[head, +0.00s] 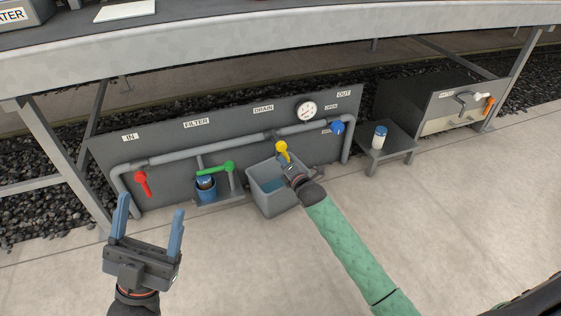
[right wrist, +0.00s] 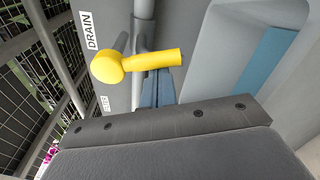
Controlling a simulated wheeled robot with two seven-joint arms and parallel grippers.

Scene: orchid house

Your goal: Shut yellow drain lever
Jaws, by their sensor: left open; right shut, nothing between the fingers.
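The yellow drain lever (head: 282,148) sits on the pipe below the DRAIN label, with its handle pointing down towards the grey bucket (head: 252,192). In the right wrist view the lever (right wrist: 150,61) shows a round yellow knob and a short handle lying across the pipe line. My right gripper (head: 289,166) is shut and empty at the lever's lower end. Its blue fingers (right wrist: 158,88) are close beside the handle, partly behind it; I cannot tell whether they touch. My left gripper (head: 147,228) is open and empty over the floor at the lower left.
A red lever (head: 141,183), a green lever (head: 215,169) and a blue valve (head: 337,128) sit along the same pipe. A gauge (head: 307,111) is above it. A small stand (head: 388,148) with a jar is to the right. The bench edge (head: 300,52) overhangs; the front floor is clear.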

